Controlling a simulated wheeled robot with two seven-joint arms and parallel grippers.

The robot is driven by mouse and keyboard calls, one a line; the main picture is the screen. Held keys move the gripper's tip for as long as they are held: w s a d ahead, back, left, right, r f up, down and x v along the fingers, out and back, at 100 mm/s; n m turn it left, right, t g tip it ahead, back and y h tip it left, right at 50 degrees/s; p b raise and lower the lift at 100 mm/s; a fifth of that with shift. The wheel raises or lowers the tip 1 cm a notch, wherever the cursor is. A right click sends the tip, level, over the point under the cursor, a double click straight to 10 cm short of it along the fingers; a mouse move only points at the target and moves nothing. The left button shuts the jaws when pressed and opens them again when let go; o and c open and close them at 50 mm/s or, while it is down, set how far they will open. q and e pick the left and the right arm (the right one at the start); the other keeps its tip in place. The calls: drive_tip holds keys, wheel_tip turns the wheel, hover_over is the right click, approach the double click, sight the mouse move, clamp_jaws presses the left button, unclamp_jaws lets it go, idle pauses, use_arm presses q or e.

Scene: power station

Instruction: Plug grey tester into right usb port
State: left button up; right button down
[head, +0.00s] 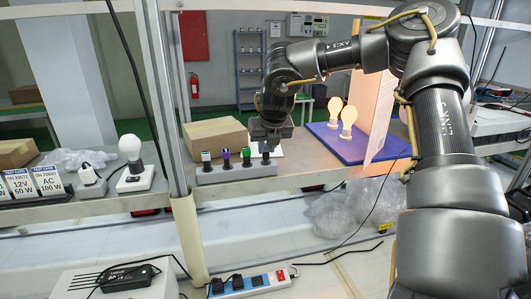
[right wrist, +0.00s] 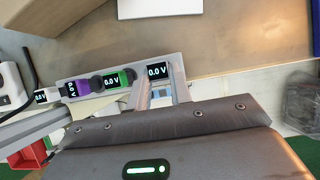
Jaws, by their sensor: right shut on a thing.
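A grey strip (head: 235,172) stands on the shelf in the head view, with a white tester (head: 206,158), a purple tester (head: 226,157) and a green tester (head: 246,156) upright in a row on it. My right gripper (head: 266,152) points down over the strip's right end. In the right wrist view its fingers (right wrist: 162,92) are shut on the grey tester (right wrist: 157,70), whose screen reads 0.0 V. This tester is at the right end of the row; I cannot tell whether it is seated in the strip. The port below it is hidden. My left gripper is not in view.
A cardboard box (head: 216,134) stands just behind the strip. A blue board (head: 349,146) with bulbs is to the right. A metal post (head: 170,100) rises left of the strip.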

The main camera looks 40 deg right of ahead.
drive_tip(key=shift+r+p, duration=1.2)
drive_tip(key=shift+r, duration=1.45)
